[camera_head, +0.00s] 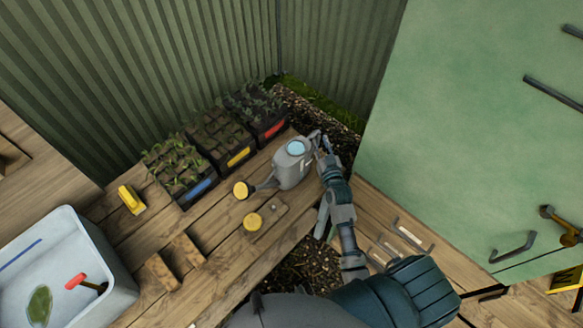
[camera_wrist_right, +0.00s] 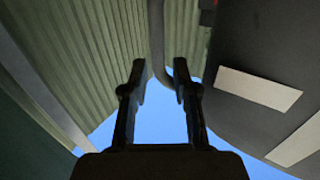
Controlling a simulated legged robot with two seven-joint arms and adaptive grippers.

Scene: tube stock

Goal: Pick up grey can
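The grey can is a watering can (camera_head: 291,167) with a yellow rose on its spout, upright on the wooden bench in the head view. Its spout points left and its handle (camera_head: 314,137) faces right. My right gripper (camera_head: 323,148) is at the handle side. In the right wrist view my right gripper (camera_wrist_right: 162,78) has its fingers apart. My left gripper is not in view.
Seedling trays (camera_head: 222,142) stand behind the can. A white tub (camera_head: 96,262) is at lower left, a yellow object (camera_head: 131,200) nearby. A green cabinet (camera_head: 455,130) bounds the right side.

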